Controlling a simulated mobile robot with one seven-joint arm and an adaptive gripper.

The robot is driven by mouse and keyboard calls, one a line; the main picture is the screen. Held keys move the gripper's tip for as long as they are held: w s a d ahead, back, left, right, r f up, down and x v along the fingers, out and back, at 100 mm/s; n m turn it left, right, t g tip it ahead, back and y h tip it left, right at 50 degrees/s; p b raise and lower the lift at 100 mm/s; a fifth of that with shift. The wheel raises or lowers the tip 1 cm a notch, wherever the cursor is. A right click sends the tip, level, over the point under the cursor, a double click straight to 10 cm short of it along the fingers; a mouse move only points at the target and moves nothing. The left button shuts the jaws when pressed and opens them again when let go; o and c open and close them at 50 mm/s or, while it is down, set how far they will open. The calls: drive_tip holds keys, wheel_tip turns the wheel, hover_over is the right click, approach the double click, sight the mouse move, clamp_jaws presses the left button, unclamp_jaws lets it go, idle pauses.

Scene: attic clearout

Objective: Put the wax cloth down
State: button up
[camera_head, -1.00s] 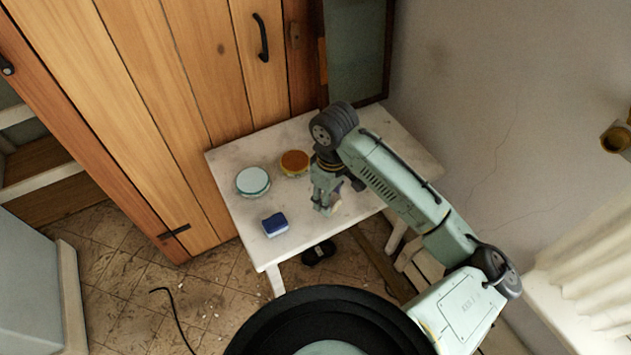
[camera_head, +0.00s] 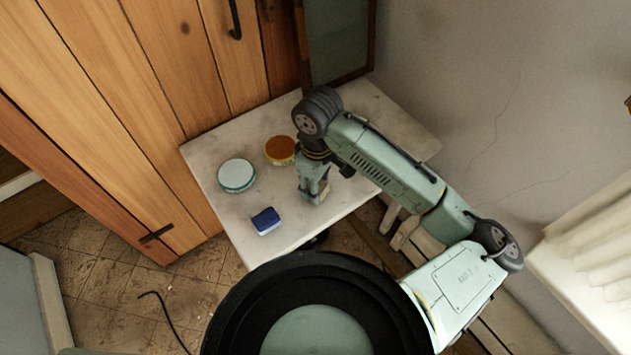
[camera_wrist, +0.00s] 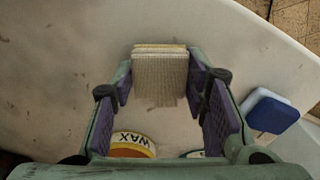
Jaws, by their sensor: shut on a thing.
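The wax cloth (camera_wrist: 160,80) is a folded beige, woven-looking pad between my fingers in the wrist view. My gripper (camera_wrist: 163,98) is shut on it, one finger at each side. In the head view my gripper (camera_head: 314,192) points down over the right-middle of the pale table (camera_head: 215,205). The cloth is mostly hidden by my fingers there. I cannot tell whether the cloth touches the tabletop.
An orange-lidded tin (camera_head: 281,149), marked WAX in the wrist view (camera_wrist: 132,142), stands left of my gripper. Further left are a pale-lidded tin (camera_head: 237,174) and a blue-and-white block (camera_head: 266,221). Wooden doors (camera_head: 170,80) stand behind.

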drive_tip(key=o, duration=1.1)
